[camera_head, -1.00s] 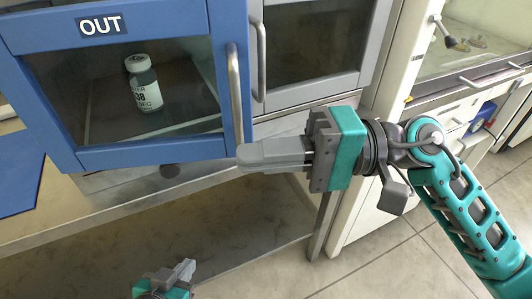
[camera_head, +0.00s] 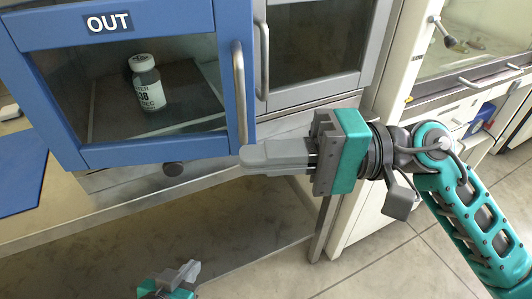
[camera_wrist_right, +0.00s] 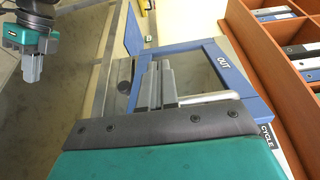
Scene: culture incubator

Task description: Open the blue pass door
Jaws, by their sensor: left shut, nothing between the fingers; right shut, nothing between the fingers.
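The blue pass door (camera_head: 152,155), marked OUT, has a blue frame around a glass pane, with a metal bar handle (camera_head: 240,92) on its right side. A white-capped bottle (camera_head: 147,88) shows behind the glass. My right gripper (camera_head: 243,157) is shut and empty, its fingertips by the lower end of the handle; I cannot tell whether they touch. In the right wrist view its fingers (camera_wrist_right: 157,85) lie in front of the blue door frame (camera_wrist_right: 215,50), beside the handle (camera_wrist_right: 210,97). My left gripper (camera_head: 188,270) is shut, low below the bench, away from the door.
A grey door with its own handle (camera_head: 262,62) stands right of the blue door. A metal bench (camera_head: 75,215) runs below, with a blue mat (camera_head: 20,172) at left. A white cabinet (camera_head: 375,200) stands to the right. Shelves with binders (camera_wrist_right: 285,45) show in the right wrist view.

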